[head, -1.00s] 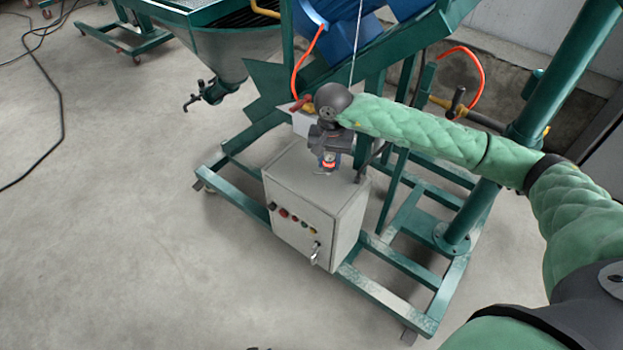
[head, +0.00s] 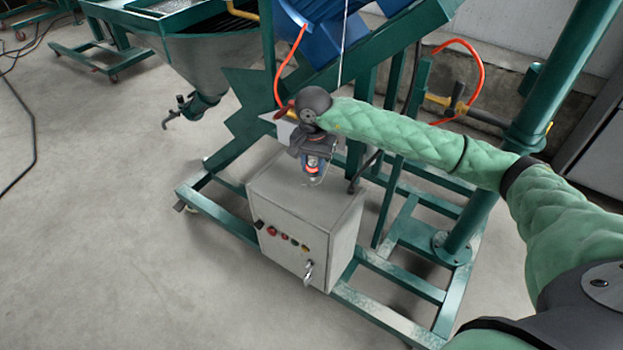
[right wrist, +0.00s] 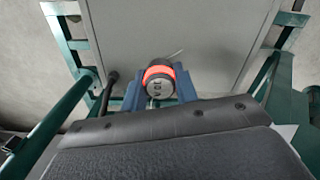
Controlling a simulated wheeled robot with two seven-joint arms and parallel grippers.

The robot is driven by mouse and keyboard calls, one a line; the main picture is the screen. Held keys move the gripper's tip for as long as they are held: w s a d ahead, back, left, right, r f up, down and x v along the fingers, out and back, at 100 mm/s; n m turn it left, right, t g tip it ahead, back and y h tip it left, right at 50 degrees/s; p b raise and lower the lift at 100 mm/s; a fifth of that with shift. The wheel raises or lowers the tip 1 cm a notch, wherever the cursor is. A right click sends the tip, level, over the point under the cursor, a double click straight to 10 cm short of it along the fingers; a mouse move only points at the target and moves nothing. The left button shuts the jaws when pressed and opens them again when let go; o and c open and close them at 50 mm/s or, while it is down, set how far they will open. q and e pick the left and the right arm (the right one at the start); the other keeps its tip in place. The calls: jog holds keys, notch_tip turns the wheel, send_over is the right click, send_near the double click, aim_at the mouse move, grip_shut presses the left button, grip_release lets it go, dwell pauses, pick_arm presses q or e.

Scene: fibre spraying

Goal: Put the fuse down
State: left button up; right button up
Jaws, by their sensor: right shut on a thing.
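The fuse (right wrist: 160,82) is a small cylinder with a glowing orange-red band and a dark end. In the right wrist view it sits between the blue fingers of my right gripper (right wrist: 158,94). In the head view the fuse (head: 312,170) shows as an orange-red spot at the tip of my right gripper (head: 314,166), which is shut on it. The gripper points down over the top of the grey control box (head: 330,210). Whether the fuse touches the box top I cannot tell. My left gripper is out of view.
The box front has several coloured buttons and a handle (head: 308,272). The box stands on a green steel frame (head: 390,318). A thin dark lever (head: 364,172) rises close to my right gripper.

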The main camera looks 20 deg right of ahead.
aim_at(313, 180)
jog(key=shift+f, duration=2.6)
jog(key=shift+f, duration=0.15)
jog(key=o, duration=1)
jog(key=shift+c, duration=0.2)
jog(key=shift+r, duration=3.85)
